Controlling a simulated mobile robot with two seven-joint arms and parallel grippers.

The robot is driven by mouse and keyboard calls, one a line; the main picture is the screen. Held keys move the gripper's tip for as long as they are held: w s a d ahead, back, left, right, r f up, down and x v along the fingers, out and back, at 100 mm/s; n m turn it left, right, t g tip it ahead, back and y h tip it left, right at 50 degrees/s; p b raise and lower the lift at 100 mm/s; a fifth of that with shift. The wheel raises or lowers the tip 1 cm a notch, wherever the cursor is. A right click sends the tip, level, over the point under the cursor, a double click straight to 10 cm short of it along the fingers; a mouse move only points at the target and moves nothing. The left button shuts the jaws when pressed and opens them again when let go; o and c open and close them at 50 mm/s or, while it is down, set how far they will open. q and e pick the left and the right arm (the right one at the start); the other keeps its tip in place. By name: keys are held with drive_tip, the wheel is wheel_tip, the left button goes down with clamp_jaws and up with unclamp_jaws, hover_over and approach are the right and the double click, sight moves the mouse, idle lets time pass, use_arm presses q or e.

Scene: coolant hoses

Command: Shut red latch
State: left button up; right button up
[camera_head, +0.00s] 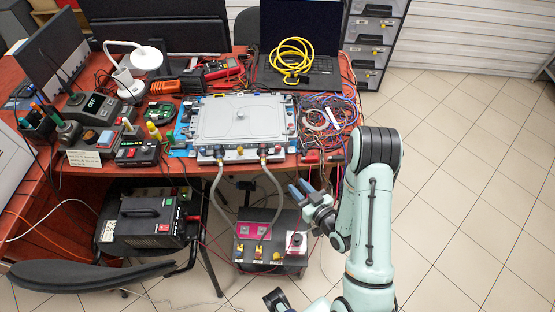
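A silver-grey lidded case (240,118) lies on the red-brown table. Two grey hoses, a left one (217,185) and a right one (274,182), hang from fittings along its front edge. The right fitting (264,151) has a small reddish part and the left fitting (219,154) is also small. I cannot make out the latches or whether the red one is open. My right gripper (299,188) is below and right of the right fitting in the picture, apart from it. My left gripper is not clearly visible.
A dark box with a pink panel (257,229) stands on the floor below the table, where the hoses lead. Tangled wires (328,113) lie right of the case. Tools and instruments crowd the table's left side. The tiled floor (470,190) at the right is clear.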

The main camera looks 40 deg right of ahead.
sight(279, 149)
drive_tip(key=w+r, duration=0.1)
drive_tip(key=w, duration=0.2)
drive_tip(key=w+d+r+t+b, duration=0.1)
drive_tip(key=w, duration=0.3)
drive_tip(key=w+d+r+t+b, duration=0.1)
drive_tip(key=w+r, duration=0.1)
drive_tip(key=w, duration=0.2)
drive_tip(key=shift+w+d, duration=0.1)
drive_tip(key=shift+d, duration=0.05)
drive_tip(key=shift+w+d+f, duration=0.1)
drive_tip(key=shift+w, duration=0.65)
clamp_jaws()
